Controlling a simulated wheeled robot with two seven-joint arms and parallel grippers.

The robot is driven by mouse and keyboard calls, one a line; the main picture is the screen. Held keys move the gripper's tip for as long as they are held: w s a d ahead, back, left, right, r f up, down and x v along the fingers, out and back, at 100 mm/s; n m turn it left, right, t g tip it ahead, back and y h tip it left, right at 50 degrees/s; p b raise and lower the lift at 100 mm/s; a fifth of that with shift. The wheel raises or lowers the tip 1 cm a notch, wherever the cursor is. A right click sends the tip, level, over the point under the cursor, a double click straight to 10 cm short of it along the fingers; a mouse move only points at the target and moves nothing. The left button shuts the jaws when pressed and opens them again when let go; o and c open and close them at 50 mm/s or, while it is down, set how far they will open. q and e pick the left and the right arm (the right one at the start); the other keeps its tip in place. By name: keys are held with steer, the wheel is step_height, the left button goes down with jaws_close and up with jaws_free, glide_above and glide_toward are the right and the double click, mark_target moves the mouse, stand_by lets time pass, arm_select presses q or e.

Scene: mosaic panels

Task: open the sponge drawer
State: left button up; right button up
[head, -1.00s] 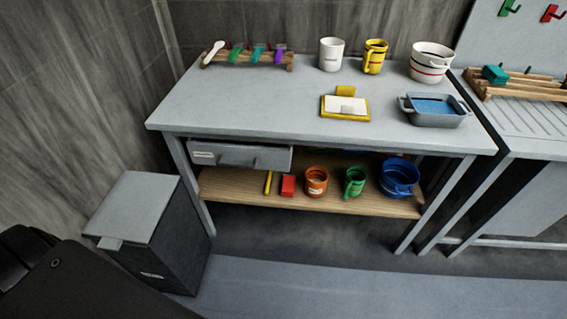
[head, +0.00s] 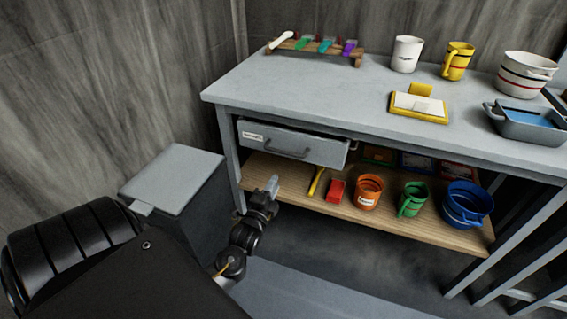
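The sponge drawer (head: 305,148) is a grey drawer under the left part of the worktop. It has a small white label (head: 252,136) at its left, whose text is too small to read, and a dark bar handle (head: 287,152). Its front looks closed, or nearly so. My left gripper (head: 272,185) is below the drawer, in front of the lower shelf's left end, apart from the handle. Its fingers appear as one pale tip, so its opening cannot be told. My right gripper is not in view.
A grey bin (head: 174,180) stands left of the table. The worktop (head: 330,95) above the drawer is clear.

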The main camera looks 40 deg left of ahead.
mark_target(283, 151)
arm_select(q)
steer(key=shift+m+t+y, duration=0.3)
steer(key=shift+t+y, duration=0.1)
steer(key=shift+t, duration=0.1)
steer(key=w+a+r, duration=0.1)
steer(key=w, duration=0.2)
steer(key=w+a+r, duration=0.1)
steer(key=w+r, duration=0.1)
steer(key=w, duration=0.1)
steer(key=w+a+r, duration=0.2)
steer(key=w, duration=0.2)
steer(key=shift+r, duration=0.25)
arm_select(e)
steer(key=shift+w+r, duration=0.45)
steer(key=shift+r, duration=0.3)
arm_select(q)
jaws_close()
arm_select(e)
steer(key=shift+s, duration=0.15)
